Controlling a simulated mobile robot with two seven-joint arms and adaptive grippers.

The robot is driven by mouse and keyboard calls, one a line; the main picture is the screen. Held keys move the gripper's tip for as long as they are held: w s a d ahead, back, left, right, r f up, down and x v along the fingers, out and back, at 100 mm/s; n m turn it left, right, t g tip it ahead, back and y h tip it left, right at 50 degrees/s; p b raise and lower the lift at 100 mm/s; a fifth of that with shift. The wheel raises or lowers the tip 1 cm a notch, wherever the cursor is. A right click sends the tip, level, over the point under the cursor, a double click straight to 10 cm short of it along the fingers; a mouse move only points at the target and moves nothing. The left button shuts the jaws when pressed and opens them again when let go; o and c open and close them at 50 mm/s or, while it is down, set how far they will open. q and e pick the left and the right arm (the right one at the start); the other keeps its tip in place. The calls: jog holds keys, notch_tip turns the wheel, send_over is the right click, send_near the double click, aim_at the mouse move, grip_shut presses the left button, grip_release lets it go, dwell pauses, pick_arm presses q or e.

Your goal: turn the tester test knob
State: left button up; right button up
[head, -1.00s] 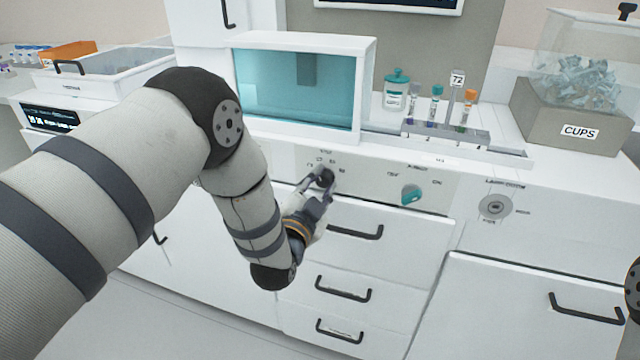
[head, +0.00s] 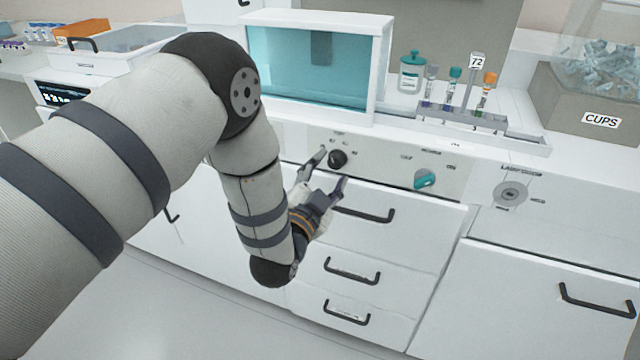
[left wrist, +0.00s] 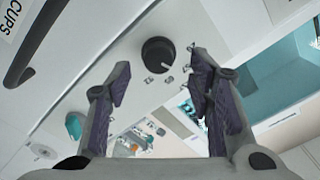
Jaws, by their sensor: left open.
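The black tester test knob (head: 337,159) sits on the white front panel below the glass-fronted box, with small markings around it. In the left wrist view the knob (left wrist: 158,55) is beyond and between the fingertips, with a pale pointer line on its face. My left gripper (head: 329,170) is open just in front of the knob; its fingers are spread and do not touch it. In the left wrist view the open gripper (left wrist: 157,75) shows dark ridged pads and nothing between them. My right gripper is not in view.
A teal knob (head: 425,179) and a round key lock (head: 510,194) are to the right on the panel. A drawer handle (head: 365,214) is just below the gripper. A tube rack (head: 460,117) stands on the counter above.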

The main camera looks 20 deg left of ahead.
pick_arm(q)
jog(key=s, duration=0.8)
jog(key=shift+s, duration=0.15)
jog(key=shift+a, duration=0.15)
